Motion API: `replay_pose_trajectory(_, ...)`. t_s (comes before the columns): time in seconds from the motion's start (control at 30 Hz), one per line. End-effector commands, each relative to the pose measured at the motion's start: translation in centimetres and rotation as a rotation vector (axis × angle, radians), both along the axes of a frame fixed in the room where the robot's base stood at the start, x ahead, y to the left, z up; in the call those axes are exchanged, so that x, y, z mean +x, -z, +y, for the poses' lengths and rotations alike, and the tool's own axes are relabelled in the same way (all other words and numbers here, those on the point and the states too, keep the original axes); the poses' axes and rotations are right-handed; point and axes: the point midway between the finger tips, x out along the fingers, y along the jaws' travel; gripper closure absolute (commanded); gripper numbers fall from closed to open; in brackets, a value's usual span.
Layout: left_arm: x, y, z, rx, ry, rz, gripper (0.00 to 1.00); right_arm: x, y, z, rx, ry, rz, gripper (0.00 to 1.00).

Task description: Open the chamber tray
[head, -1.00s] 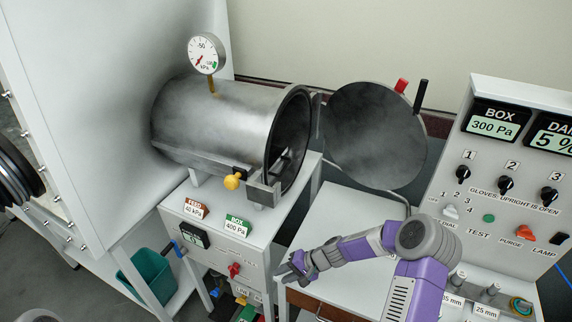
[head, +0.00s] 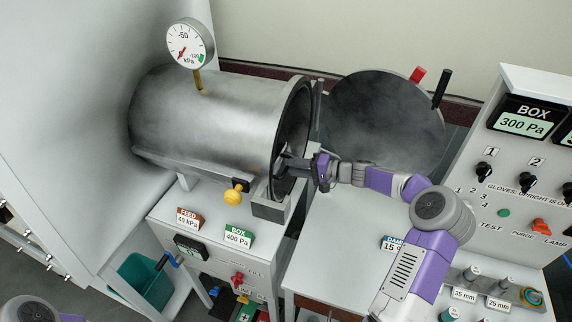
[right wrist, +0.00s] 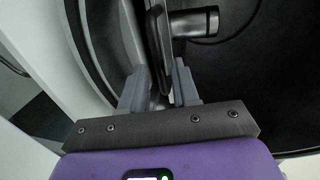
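The steel cylindrical chamber (head: 205,115) lies on its side with its mouth facing right. Its round dark door (head: 385,115) stands swung open beside the mouth. My right gripper (head: 286,165) reaches into the mouth near its lower edge. In the right wrist view, its two grey fingers (right wrist: 160,88) are apart, one on each side of a dark upright plate (right wrist: 158,45), which looks like the tray's front. A black cylindrical knob or handle (right wrist: 195,22) sticks out beside the plate. I cannot tell if the fingers touch the plate. The tray's inside is hidden. My left gripper is out of view.
A pressure gauge (head: 190,43) stands on the chamber and a yellow knob (head: 233,194) sits below its mouth. A control panel (head: 492,250) stands at the right. The white bench top (head: 335,250) before the door is largely clear.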

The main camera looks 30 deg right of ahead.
Motion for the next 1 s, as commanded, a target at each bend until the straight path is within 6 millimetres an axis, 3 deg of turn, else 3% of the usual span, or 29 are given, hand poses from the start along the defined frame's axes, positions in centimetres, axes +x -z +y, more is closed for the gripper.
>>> replay_pose_trajectory(0.2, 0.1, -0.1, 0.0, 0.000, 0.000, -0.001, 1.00, 2.0, 0.5, 1.7, 0.000, -0.001, 0.000, 0.70)
replay_pose_trajectory(0.53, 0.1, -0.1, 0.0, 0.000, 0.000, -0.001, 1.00, 2.4, 0.7, 2.0, -0.001, 0.000, 0.001, 0.70)
replay_pose_trajectory(0.77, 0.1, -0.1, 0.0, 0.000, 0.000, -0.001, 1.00, 2.3, 0.7, 2.0, -0.001, 0.000, 0.001, 1.00)
replay_pose_trajectory(1.0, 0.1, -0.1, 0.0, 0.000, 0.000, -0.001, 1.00, 2.3, 0.7, 2.0, -0.001, 0.000, 0.001, 1.00)
